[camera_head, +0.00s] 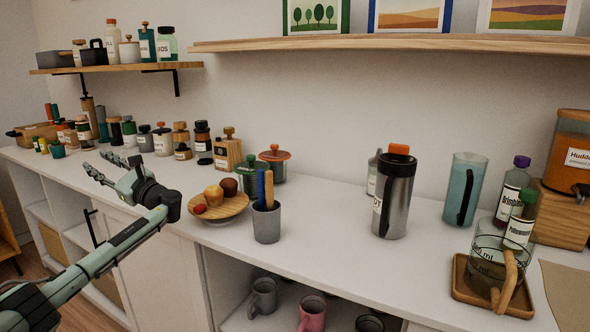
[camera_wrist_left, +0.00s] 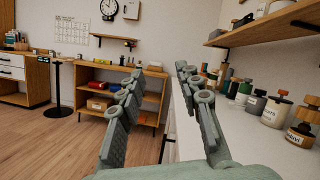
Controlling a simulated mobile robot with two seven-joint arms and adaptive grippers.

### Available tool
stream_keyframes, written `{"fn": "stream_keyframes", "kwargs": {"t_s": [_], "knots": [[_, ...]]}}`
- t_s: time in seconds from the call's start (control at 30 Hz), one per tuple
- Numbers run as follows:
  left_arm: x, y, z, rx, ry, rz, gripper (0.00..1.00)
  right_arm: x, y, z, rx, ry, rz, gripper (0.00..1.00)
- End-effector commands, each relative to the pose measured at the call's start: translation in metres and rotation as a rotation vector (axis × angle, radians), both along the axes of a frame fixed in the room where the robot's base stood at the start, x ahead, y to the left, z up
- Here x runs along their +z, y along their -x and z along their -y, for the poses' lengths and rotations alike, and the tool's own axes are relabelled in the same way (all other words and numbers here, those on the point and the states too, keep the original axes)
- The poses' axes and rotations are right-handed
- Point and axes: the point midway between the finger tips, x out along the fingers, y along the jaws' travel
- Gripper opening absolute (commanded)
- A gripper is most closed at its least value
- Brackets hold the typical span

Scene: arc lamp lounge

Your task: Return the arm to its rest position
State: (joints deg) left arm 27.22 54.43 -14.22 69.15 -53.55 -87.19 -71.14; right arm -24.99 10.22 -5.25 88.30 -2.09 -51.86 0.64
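My left arm comes in from the lower left in the head view. Its gripper (camera_head: 107,168) is above the front edge of the white counter (camera_head: 330,237), left of the fruit plate. In the left wrist view the two fingers of the left gripper (camera_wrist_left: 158,105) stand well apart with nothing between them. The gripper is open and empty, apart from the jars on the counter. My right gripper shows in neither view.
A wooden plate with fruit (camera_head: 232,207), a grey cup with utensils (camera_head: 267,224), a steel flask (camera_head: 394,195) and a glass measuring jug (camera_head: 490,262) stand on the counter. Several jars line the wall. A wooden shelf unit (camera_wrist_left: 150,88) stands across the room.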

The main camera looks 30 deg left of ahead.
Motion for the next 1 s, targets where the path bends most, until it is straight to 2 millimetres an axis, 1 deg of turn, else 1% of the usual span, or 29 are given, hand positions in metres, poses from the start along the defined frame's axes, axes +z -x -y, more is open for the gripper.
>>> {"fn": "stream_keyframes", "kwargs": {"t_s": [0.03,0.07,0.1,0.17,0.2,0.27,0.3,0.37,0.4,0.5,0.6,0.7,0.8,0.87,0.97,1.0], "knots": [[-0.042,-0.004,0.0,-0.093,0.061,0.028,0.34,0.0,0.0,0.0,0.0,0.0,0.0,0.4],[-0.065,-0.007,0.0,-0.144,0.102,0.056,0.34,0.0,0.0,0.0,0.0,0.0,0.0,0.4],[-0.096,-0.008,0.002,-0.205,0.163,0.097,0.34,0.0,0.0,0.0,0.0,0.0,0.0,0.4],[-0.142,-0.007,0.007,-0.284,0.26,0.162,0.34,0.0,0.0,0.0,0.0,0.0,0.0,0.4],[-0.172,-0.005,0.012,-0.327,0.329,0.21,0.34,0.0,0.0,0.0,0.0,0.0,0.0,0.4],[-0.217,0.003,0.021,-0.378,0.441,0.286,0.34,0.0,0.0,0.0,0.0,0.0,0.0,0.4],[-0.246,0.01,0.029,-0.4,0.515,0.338,0.34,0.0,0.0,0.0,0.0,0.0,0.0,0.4],[-0.285,0.021,0.041,-0.419,0.625,0.42,0.34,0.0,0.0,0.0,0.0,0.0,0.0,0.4],[-0.308,0.03,0.05,-0.423,0.694,0.472,0.34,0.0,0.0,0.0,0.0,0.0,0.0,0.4],[-0.357,0.054,0.072,-0.406,0.843,0.594,0.34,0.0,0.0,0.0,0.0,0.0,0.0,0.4],[-0.396,0.078,0.094,-0.363,0.969,0.704,0.34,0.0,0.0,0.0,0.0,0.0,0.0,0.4],[-0.427,0.103,0.116,-0.304,1.078,0.806,0.34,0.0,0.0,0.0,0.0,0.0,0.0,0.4],[-0.454,0.129,0.138,-0.227,1.173,0.91,0.34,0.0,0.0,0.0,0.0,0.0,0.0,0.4],[-0.474,0.134,0.159,-0.192,1.202,0.934,0.34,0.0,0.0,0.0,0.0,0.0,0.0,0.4],[-0.503,0.147,0.192,-0.131,1.25,0.967,0.34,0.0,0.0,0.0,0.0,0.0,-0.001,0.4],[-0.515,0.153,0.207,-0.105,1.271,0.982,0.34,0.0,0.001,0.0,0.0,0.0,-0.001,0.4]]}}
